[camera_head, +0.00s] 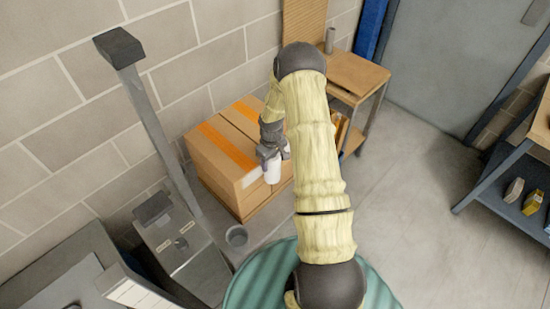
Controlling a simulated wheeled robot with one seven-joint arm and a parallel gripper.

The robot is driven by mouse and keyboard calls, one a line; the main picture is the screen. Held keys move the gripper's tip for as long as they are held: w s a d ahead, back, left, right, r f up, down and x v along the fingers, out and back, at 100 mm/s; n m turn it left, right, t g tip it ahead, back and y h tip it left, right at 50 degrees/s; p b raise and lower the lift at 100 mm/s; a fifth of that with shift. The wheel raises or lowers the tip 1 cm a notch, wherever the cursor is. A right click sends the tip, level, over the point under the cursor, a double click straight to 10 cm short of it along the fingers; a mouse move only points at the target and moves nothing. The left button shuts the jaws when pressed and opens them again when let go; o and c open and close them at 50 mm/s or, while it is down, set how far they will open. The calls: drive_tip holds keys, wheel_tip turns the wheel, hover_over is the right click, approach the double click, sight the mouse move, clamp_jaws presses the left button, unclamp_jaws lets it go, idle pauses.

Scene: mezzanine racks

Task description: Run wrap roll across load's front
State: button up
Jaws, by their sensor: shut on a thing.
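My gripper (271,155) is shut on a small white wrap roll (272,170), which hangs below the jaws. The load (215,162) is a stack of brown cardboard boxes with orange tape strips on top, standing against the block wall. The roll is in front of the load's right part in this view. I cannot tell whether it touches the load. My arm comes up from the bottom and hides the load's right side and the floor beyond it. I see no clear film stretched between roll and load.
A grey post (150,125) with a control box stands left of the load. A wooden-topped cart (355,73) stands behind my arm. A bench with a lower shelf (505,190) is at the right. The floor (430,180) between is clear.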

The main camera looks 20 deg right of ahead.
drive_tip(key=shift+a, duration=0.25)
drive_tip(key=shift+s+a, duration=0.3)
drive_tip(key=shift+a, duration=0.3)
drive_tip(key=shift+s+a, duration=0.25)
drive_tip(key=shift+a, duration=0.35)
drive_tip(key=shift+s+a, duration=0.15)
drive_tip(key=shift+a, duration=0.6)
drive_tip(key=shift+s+a, duration=0.15)
drive_tip(key=shift+a, duration=0.55)
drive_tip(key=shift+s+a, duration=0.3)
drive_tip(key=shift+a, duration=0.4)
drive_tip(key=shift+s+a, duration=0.25)
drive_tip(key=shift+a, duration=0.4)
drive_tip(key=shift+s+a, duration=0.1)
drive_tip(key=shift+a, duration=0.05)
drive_tip(key=shift+s+a+b, duration=0.15)
drive_tip(key=shift+s+a, duration=0.15)
drive_tip(key=shift+a, duration=0.25)
drive_tip(key=shift+s+a+b, duration=0.15)
drive_tip(key=shift+s+a, duration=0.1)
drive_tip(key=shift+a, duration=0.3)
